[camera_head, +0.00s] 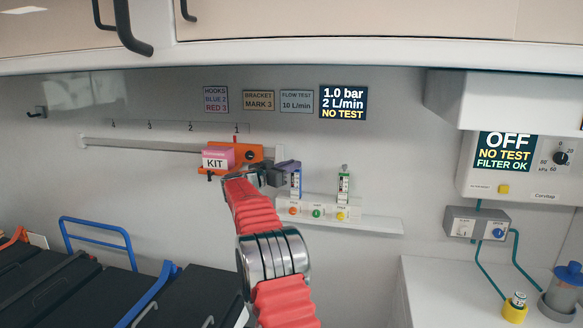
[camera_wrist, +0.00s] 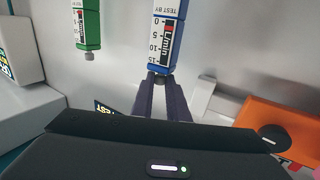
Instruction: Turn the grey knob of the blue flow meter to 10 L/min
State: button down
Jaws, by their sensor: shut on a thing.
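The blue flow meter (camera_head: 296,184) stands on the wall shelf in the head view. In the wrist view the blue flow meter (camera_wrist: 168,32) appears upside down, with an L/min scale marked 0, 5, 10 and 15. My gripper (camera_head: 287,167) is at its top end. In the wrist view my gripper (camera_wrist: 159,80) is shut on the grey knob (camera_wrist: 157,75), which is mostly hidden between the fingers. The wall display (camera_head: 343,102) reads 1.0 bar, 2 L/min, NO TEST. A sign (camera_head: 296,101) reads FLOW TEST 10 L/min.
A green flow meter (camera_head: 344,185) stands right of the blue one; its own grey knob (camera_wrist: 88,56) shows in the wrist view. An orange bracket (camera_head: 248,153) with a pink KIT box (camera_head: 216,160) is close to my gripper's left. The wall rail (camera_head: 150,146) runs further left.

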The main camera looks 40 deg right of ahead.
jog(key=shift+w+m+g, duration=0.1)
jog(key=shift+m+g, duration=0.4)
jog(key=shift+g, duration=0.3)
jog(key=c, duration=1.7)
grip_release()
jog(key=shift+a, duration=0.15)
jog(key=a, duration=0.4)
jog(key=s+a, duration=0.1)
jog(key=a, duration=0.8)
jog(key=shift+s+a+f, duration=0.1)
jog(key=shift+s+a, duration=0.15)
